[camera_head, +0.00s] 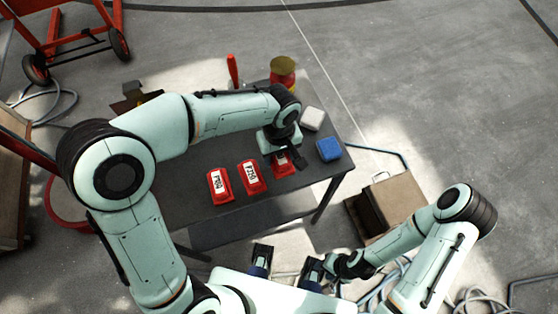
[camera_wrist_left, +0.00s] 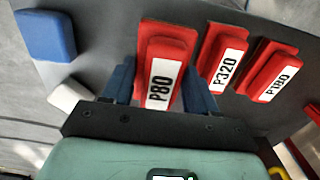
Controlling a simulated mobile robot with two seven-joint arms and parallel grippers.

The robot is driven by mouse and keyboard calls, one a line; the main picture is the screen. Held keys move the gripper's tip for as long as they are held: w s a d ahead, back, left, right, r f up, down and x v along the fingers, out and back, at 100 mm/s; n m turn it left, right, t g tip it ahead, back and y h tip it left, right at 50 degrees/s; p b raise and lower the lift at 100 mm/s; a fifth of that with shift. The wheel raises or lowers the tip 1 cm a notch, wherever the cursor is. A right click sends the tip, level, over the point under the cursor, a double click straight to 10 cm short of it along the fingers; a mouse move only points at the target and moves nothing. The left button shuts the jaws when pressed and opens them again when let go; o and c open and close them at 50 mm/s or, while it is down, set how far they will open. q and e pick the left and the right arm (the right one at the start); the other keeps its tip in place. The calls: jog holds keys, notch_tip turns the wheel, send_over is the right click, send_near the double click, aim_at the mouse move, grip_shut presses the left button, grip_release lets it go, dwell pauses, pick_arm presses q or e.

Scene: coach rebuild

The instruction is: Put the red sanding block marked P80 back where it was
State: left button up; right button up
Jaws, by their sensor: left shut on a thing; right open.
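The red sanding block marked P80 (camera_wrist_left: 160,75) is between the fingers of my left gripper (camera_wrist_left: 160,92) in the left wrist view, with its label facing the camera. In the head view this red block (camera_head: 286,167) shows below my left gripper (camera_head: 281,152), which partly covers it. It is at the right end of a row of red blocks, at or just above the table top; I cannot tell if it touches. The blocks marked P320 (camera_head: 251,176) and P180 (camera_head: 219,185) lie to its left. My right gripper (camera_head: 287,264) is open and empty, off the table's front edge.
On the dark table (camera_head: 290,205), a blue block (camera_head: 328,149) and a whitish block (camera_head: 312,118) lie to the right. A red and yellow can (camera_head: 283,72) and an upright red object (camera_head: 233,72) stand at the back. A brown box (camera_head: 390,202) is on the floor at right.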

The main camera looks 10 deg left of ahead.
aim_at(279, 162)
pick_arm(q)
jog(key=shift+f, duration=2.15)
jog(key=shift+f+b, duration=0.1)
jog(key=shift+b, duration=0.2)
jog(key=o, duration=1.1)
notch_tip(279, 162, up, 12)
jog(key=shift+r+p, duration=0.15)
jog(key=shift+p, duration=0.7)
